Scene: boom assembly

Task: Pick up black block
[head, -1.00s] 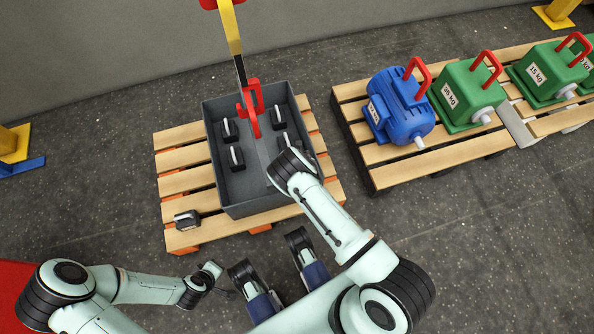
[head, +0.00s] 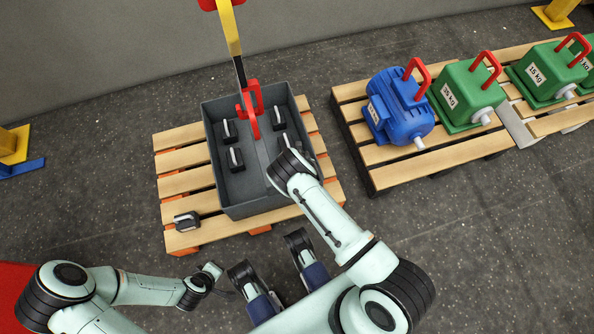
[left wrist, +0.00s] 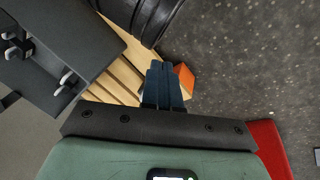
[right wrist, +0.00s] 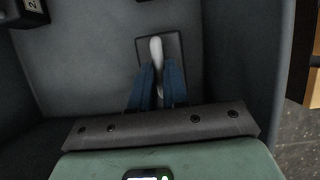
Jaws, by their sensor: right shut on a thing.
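A black block (right wrist: 174,46) with a pale handle lies on the bin floor in the right wrist view. My right gripper (right wrist: 158,82) is shut on this handle, one blue finger on each side. Other black blocks stand in the bin, such as one at the left (head: 235,159) and one at the right (head: 279,118). Another block (head: 186,221) lies on the pallet corner. My left gripper (left wrist: 163,75) is shut and empty, fingers together, outside the bin.
The bin stands on a wooden pallet (head: 178,158), and its walls surround my right gripper. A red hook (head: 249,105) on a yellow boom hangs over the bin. A blue motor (head: 400,108) and green weights (head: 466,93) stand on pallets at the right. Floor between is clear.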

